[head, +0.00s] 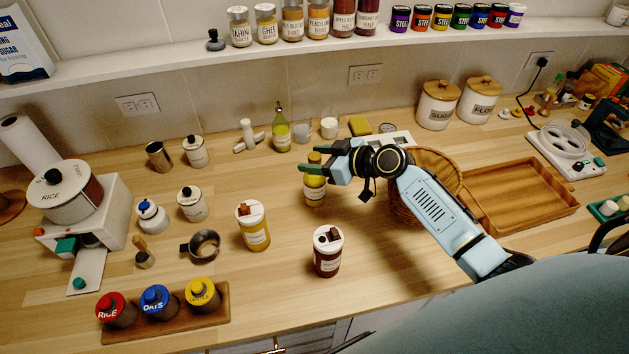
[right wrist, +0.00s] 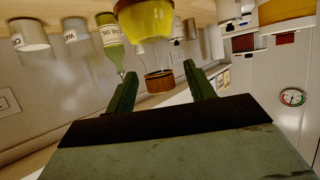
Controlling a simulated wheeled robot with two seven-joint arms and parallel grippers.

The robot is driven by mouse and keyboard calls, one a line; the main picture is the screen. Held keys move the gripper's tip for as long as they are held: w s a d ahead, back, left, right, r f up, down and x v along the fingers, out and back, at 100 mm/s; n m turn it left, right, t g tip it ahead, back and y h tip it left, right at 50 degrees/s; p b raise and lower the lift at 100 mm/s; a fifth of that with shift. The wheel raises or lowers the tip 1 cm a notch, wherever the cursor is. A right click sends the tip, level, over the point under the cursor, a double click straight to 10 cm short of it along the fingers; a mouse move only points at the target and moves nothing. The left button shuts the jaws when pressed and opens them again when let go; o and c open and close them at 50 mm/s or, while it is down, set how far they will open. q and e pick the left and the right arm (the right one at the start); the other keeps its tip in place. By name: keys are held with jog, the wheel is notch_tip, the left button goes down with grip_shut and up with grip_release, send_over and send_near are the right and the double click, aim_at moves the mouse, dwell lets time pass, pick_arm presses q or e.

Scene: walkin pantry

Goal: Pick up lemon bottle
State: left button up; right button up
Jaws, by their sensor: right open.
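A yellow bottle with a brownish cap and a pale label (head: 315,190), which looks like the lemon bottle, stands upright on the wooden counter. My right gripper (head: 317,157) is open at the height of its cap and partly overlaps it in the head view. In the right wrist view, which looks upside down, the bottle's yellow body (right wrist: 147,20) is at the top. My left gripper is not in view.
A yellow jar (head: 254,230) and a brown jar (head: 327,255) stand in front of the bottle. A green oil bottle (head: 281,135) stands behind it. A wicker basket (head: 437,170) is under my right arm, beside a wooden tray (head: 520,200).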

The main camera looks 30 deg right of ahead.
jog(key=shift+w+a+f, duration=0.1)
jog(key=shift+w+a, duration=0.1)
jog(key=shift+w, duration=0.05)
grip_shut()
dwell(0.4)
